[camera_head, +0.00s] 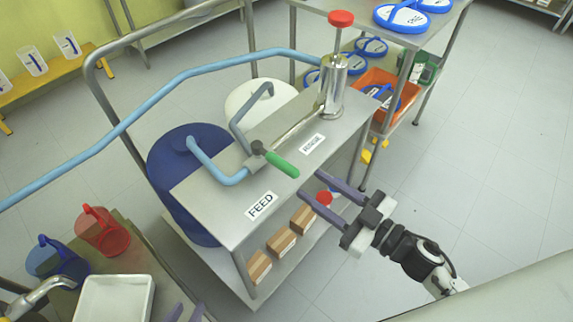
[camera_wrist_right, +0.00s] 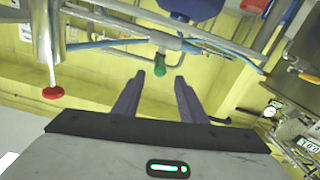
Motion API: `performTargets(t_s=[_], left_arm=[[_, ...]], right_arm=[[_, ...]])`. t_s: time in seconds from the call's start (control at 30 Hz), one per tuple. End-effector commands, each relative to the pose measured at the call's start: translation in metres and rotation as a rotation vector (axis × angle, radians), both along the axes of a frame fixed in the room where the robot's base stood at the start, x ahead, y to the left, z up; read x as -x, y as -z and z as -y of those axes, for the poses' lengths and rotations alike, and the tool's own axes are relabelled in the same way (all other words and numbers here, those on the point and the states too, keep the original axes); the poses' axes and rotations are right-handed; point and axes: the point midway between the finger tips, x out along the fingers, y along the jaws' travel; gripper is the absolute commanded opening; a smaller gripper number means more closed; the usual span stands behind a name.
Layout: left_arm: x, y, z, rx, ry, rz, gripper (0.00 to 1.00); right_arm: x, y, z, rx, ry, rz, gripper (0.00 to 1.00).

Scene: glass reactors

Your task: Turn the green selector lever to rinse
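The green selector lever (camera_head: 282,165) sits on a dark pivot on the pipe fitting above the steel table (camera_head: 222,208). Its free end points toward the table's near right edge, between the FEED label (camera_head: 262,205) and the RINSE label (camera_head: 313,144). My right gripper (camera_head: 311,186) is open, with its purple fingers just beyond the lever's free end. In the right wrist view, the lever (camera_wrist_right: 160,68) shows end-on, ahead of and between the open fingertips (camera_wrist_right: 160,80). I cannot see contact. My left gripper (camera_head: 185,312) shows only its separated fingertips at the bottom edge.
A steel cylinder (camera_head: 333,88) with a red knob (camera_head: 341,18) stands beyond RINSE. Blue pipe (camera_head: 225,67) and a rail cross the left. A blue drum (camera_head: 180,160) stands beside the table. Brown boxes (camera_head: 281,241) sit on the shelf below. Open floor lies to the right.

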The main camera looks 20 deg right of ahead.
Motion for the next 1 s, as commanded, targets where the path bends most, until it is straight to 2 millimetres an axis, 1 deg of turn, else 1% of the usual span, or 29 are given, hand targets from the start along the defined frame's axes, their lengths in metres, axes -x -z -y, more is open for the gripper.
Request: performTargets(t_s=[0.1,0.3,0.43,0.6,0.87,0.9,0.97,1.0], left_arm=[[0.002,0.000,0.000,0.000,0.000,-0.005,0.31],[0.006,0.001,-0.001,-0.001,-0.001,-0.012,0.31],[0.007,0.002,-0.001,-0.002,0.000,-0.016,0.31],[0.007,0.003,-0.001,-0.001,0.001,-0.017,0.31],[0.007,0.003,0.000,-0.001,0.002,-0.016,0.31],[0.007,0.003,0.000,-0.001,0.002,-0.016,0.31],[0.007,0.002,0.000,-0.001,0.002,-0.016,0.31],[0.007,0.002,0.000,-0.001,0.002,-0.016,0.31]], right_arm=[[-0.019,-0.002,-0.012,-0.002,0.002,0.004,0.38],[-0.050,-0.002,-0.033,-0.003,0.003,0.002,0.38],[-0.065,-0.001,-0.043,-0.003,0.004,0.000,0.38],[-0.074,0.000,-0.049,-0.001,0.005,0.000,0.38],[-0.075,0.000,-0.050,-0.001,0.004,-0.001,0.38],[-0.075,0.000,-0.050,-0.001,0.004,-0.001,0.35],[-0.075,0.000,-0.050,-0.002,0.004,-0.001,0.24],[-0.075,0.000,-0.050,-0.002,0.004,-0.001,0.18]])
